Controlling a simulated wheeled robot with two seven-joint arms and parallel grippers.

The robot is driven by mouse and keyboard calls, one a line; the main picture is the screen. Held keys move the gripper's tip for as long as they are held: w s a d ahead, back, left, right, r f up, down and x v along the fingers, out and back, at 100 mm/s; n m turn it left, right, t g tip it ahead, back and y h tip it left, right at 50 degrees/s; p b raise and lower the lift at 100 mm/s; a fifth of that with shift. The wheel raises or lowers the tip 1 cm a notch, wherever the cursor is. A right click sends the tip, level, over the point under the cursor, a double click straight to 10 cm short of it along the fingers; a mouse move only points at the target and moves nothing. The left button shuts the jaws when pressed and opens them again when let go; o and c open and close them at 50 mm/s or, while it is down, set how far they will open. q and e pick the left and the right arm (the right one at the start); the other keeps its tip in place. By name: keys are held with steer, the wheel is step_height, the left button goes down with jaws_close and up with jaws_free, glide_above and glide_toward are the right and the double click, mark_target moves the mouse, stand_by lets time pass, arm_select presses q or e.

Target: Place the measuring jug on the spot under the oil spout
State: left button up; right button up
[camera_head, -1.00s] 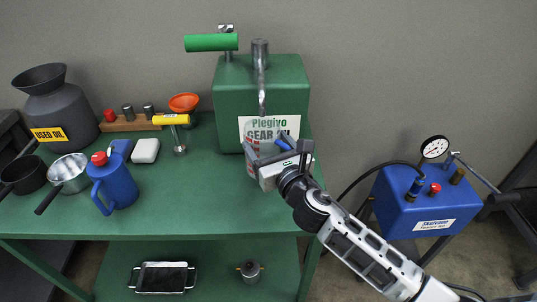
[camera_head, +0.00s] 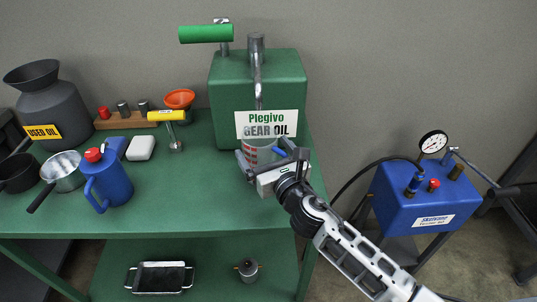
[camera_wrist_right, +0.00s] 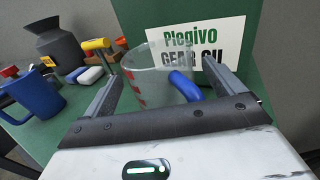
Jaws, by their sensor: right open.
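The measuring jug (camera_head: 259,151) is clear with red marks and a blue handle. It appears upright on the green bench, below the end of the oil spout (camera_head: 258,90) and before the gear oil label. My right gripper (camera_head: 270,162) is open at the jug's near side. In the right wrist view the jug (camera_wrist_right: 155,75) and its blue handle show between and beyond the open fingers (camera_wrist_right: 168,82). I cannot tell whether a finger touches it. The spot under the spout is hidden by the jug and gripper. My left gripper is not in view.
The green oil tank (camera_head: 228,90) stands behind the jug. A blue can (camera_head: 112,185), a yellow-headed hammer (camera_head: 167,116), a white block (camera_head: 140,148) and pans lie to the left. A blue pump unit (camera_head: 405,205) stands right of the bench. The bench's front middle is clear.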

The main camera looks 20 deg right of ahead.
steer(key=shift+s+r, duration=0.15)
steer(key=shift+r, duration=0.05)
arm_select(q)
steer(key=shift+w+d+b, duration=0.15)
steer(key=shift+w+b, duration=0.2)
steer(key=shift+b, duration=0.35)
arm_select(e)
steer(key=s+d, duration=0.1)
steer(key=s, duration=1)
steer(key=shift+s+d, duration=0.15)
steer(key=shift+s, duration=0.2)
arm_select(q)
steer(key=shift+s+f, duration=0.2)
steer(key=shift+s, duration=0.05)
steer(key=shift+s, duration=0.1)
arm_select(e)
steer(key=shift+s, duration=0.1)
